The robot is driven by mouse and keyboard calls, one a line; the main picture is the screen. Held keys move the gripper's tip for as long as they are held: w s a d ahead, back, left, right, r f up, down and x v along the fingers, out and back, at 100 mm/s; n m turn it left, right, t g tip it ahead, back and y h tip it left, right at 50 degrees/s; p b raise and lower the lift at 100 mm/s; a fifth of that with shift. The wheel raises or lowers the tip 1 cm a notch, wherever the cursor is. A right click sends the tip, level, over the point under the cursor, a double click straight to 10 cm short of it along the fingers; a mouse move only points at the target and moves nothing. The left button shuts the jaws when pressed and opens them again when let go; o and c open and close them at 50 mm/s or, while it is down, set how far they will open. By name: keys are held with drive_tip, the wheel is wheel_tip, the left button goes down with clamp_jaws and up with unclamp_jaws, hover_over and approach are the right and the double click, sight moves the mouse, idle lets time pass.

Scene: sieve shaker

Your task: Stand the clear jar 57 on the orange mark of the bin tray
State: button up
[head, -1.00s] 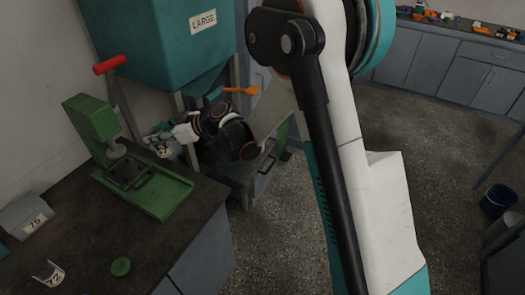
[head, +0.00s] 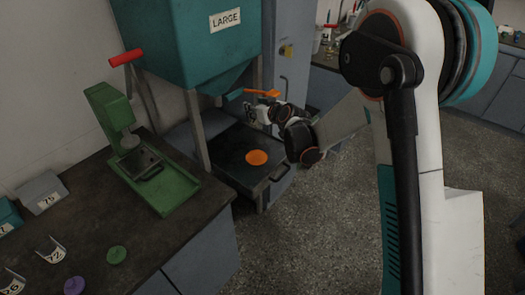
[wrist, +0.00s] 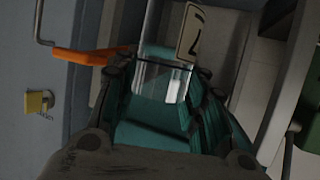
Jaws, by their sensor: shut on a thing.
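My gripper (head: 254,113) is shut on a clear jar (wrist: 163,82). The jar fills the space between the fingers in the wrist view, and part of a label (wrist: 192,30) shows at its upper right. In the head view the jar is too small and covered to make out well. The bin tray (head: 222,165) is a dark flat surface under the teal hopper. Its round orange mark (head: 257,157) is bare and in full view. My gripper is above and behind the mark, near the hopper's lower end.
An orange lever (head: 262,92) sticks out just above my gripper; it also shows in the wrist view (wrist: 85,55). The teal hopper (head: 190,35) labelled LARGE hangs over the tray's back. A green press (head: 150,165) and labelled holders stand on the left bench. A padlock (wrist: 38,103) hangs on the cabinet.

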wheel_tip(320, 180, down, 18)
drive_tip(key=b, duration=0.5)
drive_tip(key=shift+r, duration=0.2)
drive_tip(key=shift+f+b, duration=0.15)
drive_tip(key=shift+b, duration=0.2)
drive_tip(key=o, duration=1.1)
